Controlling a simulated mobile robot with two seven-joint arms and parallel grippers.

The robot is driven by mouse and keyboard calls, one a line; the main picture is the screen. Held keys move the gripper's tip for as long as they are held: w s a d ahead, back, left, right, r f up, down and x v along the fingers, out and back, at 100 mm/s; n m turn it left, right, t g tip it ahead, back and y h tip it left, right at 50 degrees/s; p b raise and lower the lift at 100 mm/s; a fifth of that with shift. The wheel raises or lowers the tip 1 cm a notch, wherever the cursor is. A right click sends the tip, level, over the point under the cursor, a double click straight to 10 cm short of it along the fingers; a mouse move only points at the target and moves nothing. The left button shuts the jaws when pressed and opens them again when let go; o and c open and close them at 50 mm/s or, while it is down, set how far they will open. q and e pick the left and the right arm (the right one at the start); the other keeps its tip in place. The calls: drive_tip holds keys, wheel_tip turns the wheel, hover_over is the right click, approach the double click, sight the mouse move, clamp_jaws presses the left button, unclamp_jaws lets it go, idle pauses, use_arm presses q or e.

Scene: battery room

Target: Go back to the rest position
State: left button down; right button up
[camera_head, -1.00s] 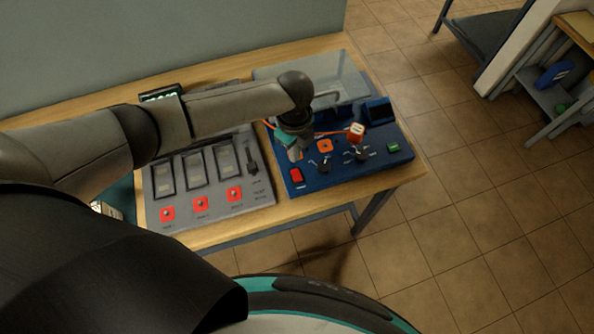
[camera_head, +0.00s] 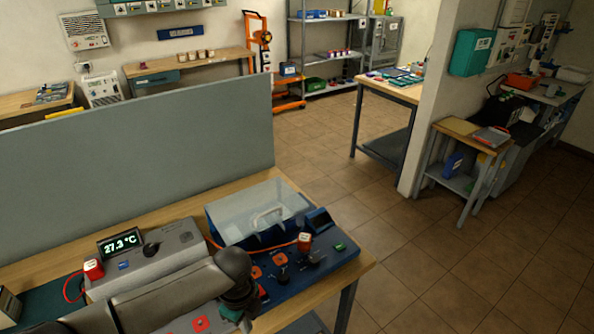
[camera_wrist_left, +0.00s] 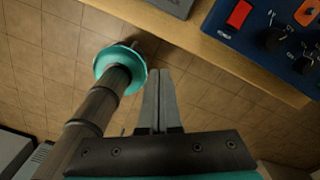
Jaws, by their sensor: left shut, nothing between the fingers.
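My left gripper (camera_wrist_left: 158,100) is shut and empty in the left wrist view, its two fingers together over the tiled floor, just off the front edge of the table. In the head view my left arm crosses the lower left over the front of the table, and its fingers are hidden below the wrist. The blue control panel (camera_head: 325,266) lies on the wooden table (camera_head: 290,318), beyond the wrist. It also shows in the left wrist view (camera_wrist_left: 262,45), apart from the fingers. My right gripper is not in view.
A grey unit (camera_head: 160,262) with a 27.3 °C display stands left of the panel. A clear-lidded box (camera_head: 258,212) is at the panel's back. A grey partition (camera_head: 140,155) runs behind the table. Open tiled floor (camera_head: 440,270) lies to the right.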

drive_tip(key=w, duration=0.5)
use_arm(q)
drive_tip(key=s+d+r+n+t+h, duration=0.1)
drive_tip(key=s+d+r+n+h, duration=0.2)
drive_tip(key=s+d+n, duration=0.55)
drive_tip(key=s+a+r+n+t+y, duration=0.1)
drive_tip(key=s+a+r+n, duration=0.2)
drive_tip(key=s+a+n, duration=0.3)
drive_tip(key=s+a+r+n+t+y, duration=0.2)
drive_tip(key=s+a+n, duration=0.1)
drive_tip(key=a+n, duration=0.45)
wheel_tip(320, 180, down, 33)
drive_tip(key=s+m+g+b, duration=0.1)
drive_tip(key=s+g+b, duration=0.1)
drive_tip(key=b, duration=1)
drive_tip(key=s+a+f+b, duration=0.1)
drive_tip(key=s+f+b, duration=0.3)
drive_tip(key=s+f, duration=0.3)
drive_tip(key=s+a+f+g+b, duration=0.1)
drive_tip(key=s+f+b, duration=0.4)
drive_tip(key=f, duration=1.1)
drive_tip(key=s, duration=0.3)
drive_tip(key=shift+s+a+f, duration=0.2)
drive_tip(key=shift+s+a, duration=0.05)
drive_tip(key=shift+a, duration=0.1)
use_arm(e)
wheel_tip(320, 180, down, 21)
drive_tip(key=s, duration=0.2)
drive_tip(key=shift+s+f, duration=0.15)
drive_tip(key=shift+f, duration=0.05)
